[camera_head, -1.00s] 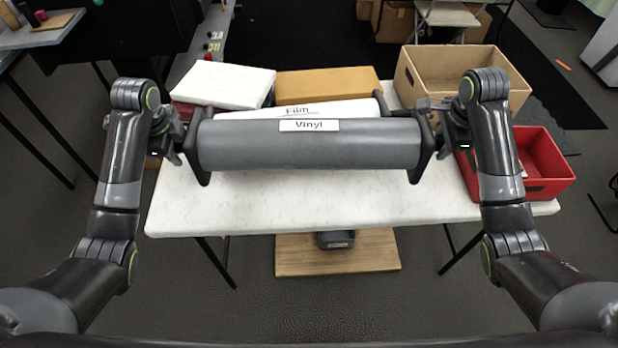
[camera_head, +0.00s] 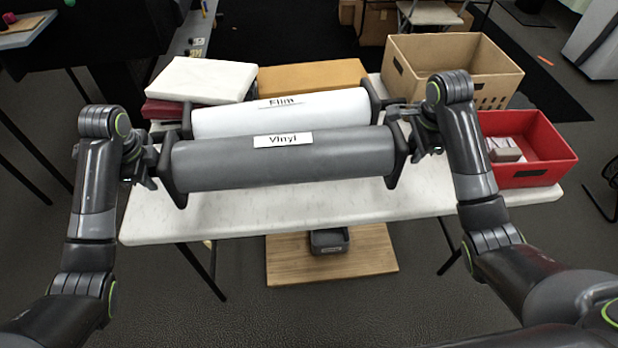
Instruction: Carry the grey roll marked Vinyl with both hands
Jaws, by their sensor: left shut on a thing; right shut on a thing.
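The grey roll marked Vinyl (camera_head: 285,166) spans between my two grippers in the head view, tilted slightly with its right end higher in the picture. It has black end pieces. My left gripper (camera_head: 150,162) is shut on its left end. My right gripper (camera_head: 404,128) is shut on its right end. The fingertips are partly hidden against the end pieces. The roll appears above the near part of the white table (camera_head: 240,218). The white roll marked Film (camera_head: 282,112) lies just behind it, with black end pieces.
A white box (camera_head: 202,80) on a dark red one, and a tan box (camera_head: 310,76), sit at the back. An open cardboard box (camera_head: 455,65) stands back right. A red bin (camera_head: 545,165) holding small items is at the right. The table's front strip is clear.

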